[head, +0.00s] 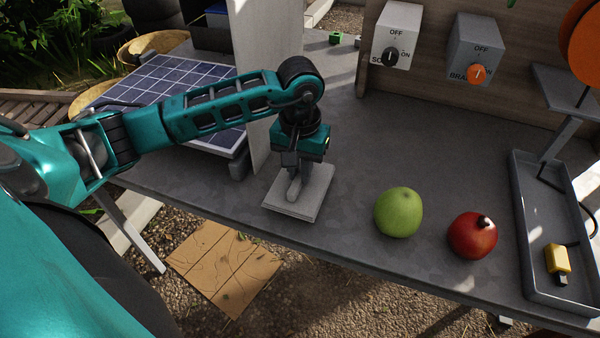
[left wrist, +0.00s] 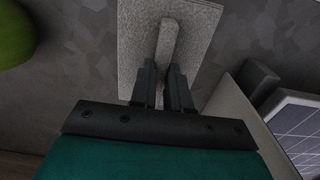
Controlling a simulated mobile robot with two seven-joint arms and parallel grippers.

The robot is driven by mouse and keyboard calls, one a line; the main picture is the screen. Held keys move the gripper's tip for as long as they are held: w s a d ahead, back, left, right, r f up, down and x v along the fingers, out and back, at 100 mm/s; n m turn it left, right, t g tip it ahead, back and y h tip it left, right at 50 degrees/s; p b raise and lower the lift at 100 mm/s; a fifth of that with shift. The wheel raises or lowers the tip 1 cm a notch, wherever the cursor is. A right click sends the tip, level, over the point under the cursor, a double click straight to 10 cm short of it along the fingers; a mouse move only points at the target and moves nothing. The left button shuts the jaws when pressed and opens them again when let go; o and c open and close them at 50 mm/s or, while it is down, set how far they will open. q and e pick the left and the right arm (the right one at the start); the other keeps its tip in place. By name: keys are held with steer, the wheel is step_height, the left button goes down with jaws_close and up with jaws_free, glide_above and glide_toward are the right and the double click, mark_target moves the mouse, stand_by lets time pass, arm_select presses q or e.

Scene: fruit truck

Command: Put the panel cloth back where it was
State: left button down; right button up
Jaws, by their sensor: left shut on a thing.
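The panel cloth is a folded, light grey square pad (head: 312,199) with a raised ridge on top, lying at the front edge of the grey counter. My left gripper (head: 294,178) points down over it, shut on the ridge. In the left wrist view the cloth (left wrist: 198,38) extends ahead of the fingers, and the gripper (left wrist: 165,85) has its two fingers on either side of the ridge. Whether the cloth rests on the counter or is slightly lifted, I cannot tell. My right gripper is not in view.
A solar panel (head: 165,88) lies left, beyond an upright pale board (head: 268,75). A green apple (head: 398,212) and a red pomegranate (head: 472,236) sit right of the cloth. A grey tray (head: 530,215) holds a yellow item (head: 557,258). Two switch boxes are mounted at the back.

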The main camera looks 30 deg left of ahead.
arm_select(q)
steer(key=shift+f, duration=0.8)
steer(key=shift+f, duration=0.1)
steer(key=c, duration=1.1)
jaws_free()
step_height(320, 180, up, 12)
steer(key=shift+s, duration=0.1)
